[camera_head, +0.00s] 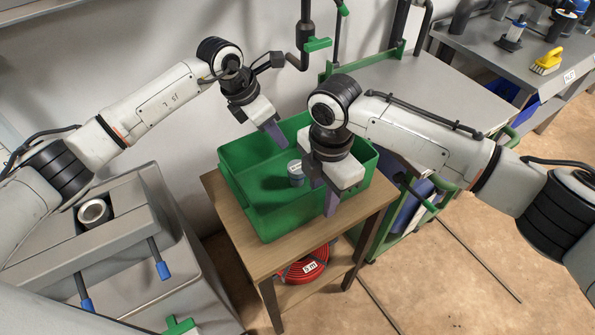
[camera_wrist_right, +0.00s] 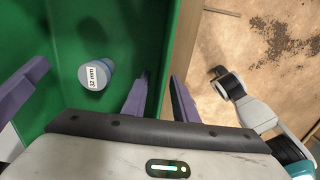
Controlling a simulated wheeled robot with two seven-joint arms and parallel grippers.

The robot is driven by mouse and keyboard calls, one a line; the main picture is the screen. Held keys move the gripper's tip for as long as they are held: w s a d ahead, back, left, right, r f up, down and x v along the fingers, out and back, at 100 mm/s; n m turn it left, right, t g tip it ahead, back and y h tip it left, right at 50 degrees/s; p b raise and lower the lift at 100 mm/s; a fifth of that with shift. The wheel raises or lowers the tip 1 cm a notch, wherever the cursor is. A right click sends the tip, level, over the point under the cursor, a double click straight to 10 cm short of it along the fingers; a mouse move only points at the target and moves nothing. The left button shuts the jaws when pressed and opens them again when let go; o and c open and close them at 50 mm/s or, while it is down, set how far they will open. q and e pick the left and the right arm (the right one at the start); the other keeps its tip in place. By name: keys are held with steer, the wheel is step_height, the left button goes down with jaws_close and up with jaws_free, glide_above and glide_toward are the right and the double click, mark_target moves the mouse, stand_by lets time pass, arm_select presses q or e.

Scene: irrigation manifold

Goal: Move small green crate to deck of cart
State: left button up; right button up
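My right gripper (camera_head: 331,195) is at the near right wall. In its wrist view the fingers (camera_wrist_right: 160,98) are apart, one on each side of the crate wall (camera_wrist_right: 178,50). The cart's grey deck (camera_head: 430,85) is at the back right.
The wooden table (camera_head: 252,258) has a lower shelf with a red hose coil (camera_head: 303,268). A grey cabinet (camera_head: 150,260) stands at the left. The cart's green frame (camera_head: 350,62) rises near the crate. A workbench (camera_head: 480,45) with fittings and a yellow brush (camera_head: 547,62) is farther right.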

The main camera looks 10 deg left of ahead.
arm_select(q)
jaws_close()
arm_select(e)
jaws_close()
arm_select(q)
steer(key=shift+r, duration=0.15)
stand_by(1.0)
